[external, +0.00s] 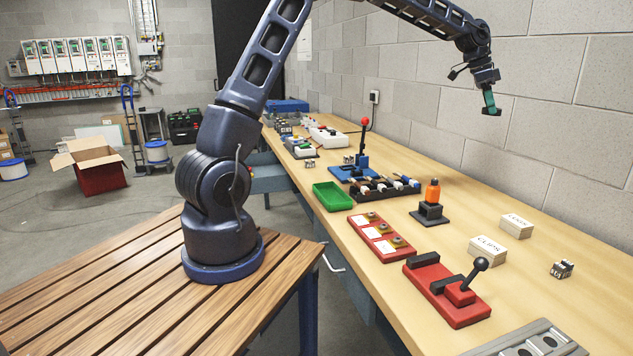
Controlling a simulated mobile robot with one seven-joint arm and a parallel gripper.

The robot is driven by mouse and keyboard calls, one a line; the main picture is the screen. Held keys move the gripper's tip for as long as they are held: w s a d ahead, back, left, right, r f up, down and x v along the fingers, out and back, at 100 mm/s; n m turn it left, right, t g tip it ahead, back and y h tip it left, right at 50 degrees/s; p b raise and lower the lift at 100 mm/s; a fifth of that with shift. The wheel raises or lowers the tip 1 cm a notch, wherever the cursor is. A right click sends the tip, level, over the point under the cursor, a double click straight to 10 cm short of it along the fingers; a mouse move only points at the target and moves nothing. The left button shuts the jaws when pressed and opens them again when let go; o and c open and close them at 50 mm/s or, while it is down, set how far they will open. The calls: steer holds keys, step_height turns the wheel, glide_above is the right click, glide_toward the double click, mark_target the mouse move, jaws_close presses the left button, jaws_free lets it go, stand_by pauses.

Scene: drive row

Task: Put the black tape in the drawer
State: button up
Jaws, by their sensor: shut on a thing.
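My gripper (490,104) is high above the far side of the workbench, in front of the block wall. Its teal fingers are shut on a small dark thing (491,111), which looks like the black tape; it is too small to be sure. It is held in the air, well clear of the bench top. A grey-blue drawer front (268,180) shows at the bench's near side, beyond my base. I cannot see into it or tell how far it is open. A pale handle (333,265) shows lower on the bench front, partly hidden by the slatted table.
The workbench (575,275) carries a red lever fixture (447,290), a red tray (381,238), a green bin (333,196), an orange-topped device (431,204), white boxes (488,249) and a blue press with a red knob (362,160). An open carton (98,170) stands on the floor.

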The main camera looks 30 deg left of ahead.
steer(key=w+a+n+t, duration=0.1)
steer(key=w+a+n, duration=0.35)
steer(key=a, duration=0.75)
steer(key=w+a+f+n+t+y, duration=0.1)
steer(key=w+a+n, duration=0.1)
steer(key=w+a, duration=0.85)
steer(key=w+a+n+t, duration=0.1)
steer(key=w+a+n, duration=0.2)
steer(key=a, duration=1.2)
steer(key=a+n+t+y, duration=0.15)
steer(key=a+n, duration=0.35)
steer(key=a, duration=2)
steer(key=s+a+r+n+y, duration=0.15)
steer(key=s+a+n, duration=0.4)
steer(key=a, duration=1.25)
steer(key=s+a+n+y, duration=0.3)
steer(key=s+a, duration=0.6)
steer(key=a, duration=0.9)
steer(key=shift+g, duration=0.45)
steer(key=f, duration=4.5)
steer(key=shift+w+d, duration=0.2)
steer(key=shift+w, duration=0.05)
steer(key=shift+f, duration=0.15)
steer(key=o, duration=0.9)
steer(key=shift+o, duration=0.2)
